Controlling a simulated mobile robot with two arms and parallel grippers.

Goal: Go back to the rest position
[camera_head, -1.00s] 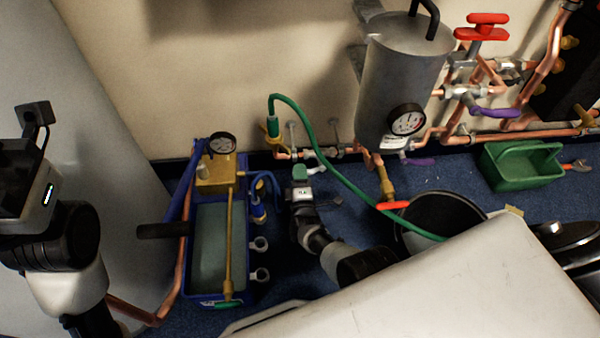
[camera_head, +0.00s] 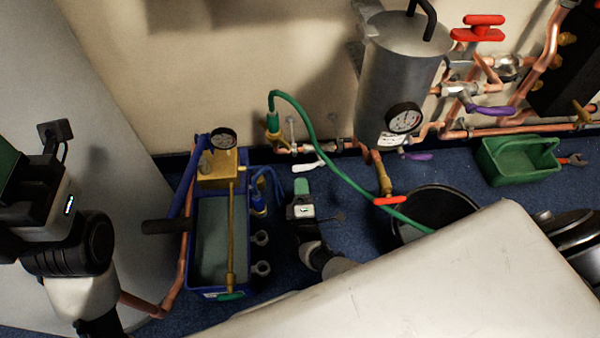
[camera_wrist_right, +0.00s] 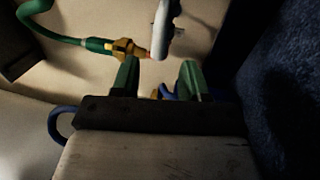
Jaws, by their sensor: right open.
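My right gripper (camera_head: 301,187) shows in the head view, left of centre, pointing at the wall. It is apart from the white valve lever (camera_head: 308,166) beyond it. In the right wrist view its two green fingertips (camera_wrist_right: 157,78) stand apart with nothing held. The lever (camera_wrist_right: 165,30) shows past them there, beside the brass fitting (camera_wrist_right: 123,47) of the green hose (camera_wrist_right: 65,41). My left arm is at the left edge; its gripper (camera_head: 10,165) is partly cut off, so its jaws cannot be judged.
A blue pump box (camera_head: 214,240) with a gauge stands left of my right gripper. The green hose (camera_head: 318,143) arches down into a black bucket (camera_head: 455,207). A steel tank (camera_head: 385,75), copper pipes and a green tray (camera_head: 520,160) lie to the right.

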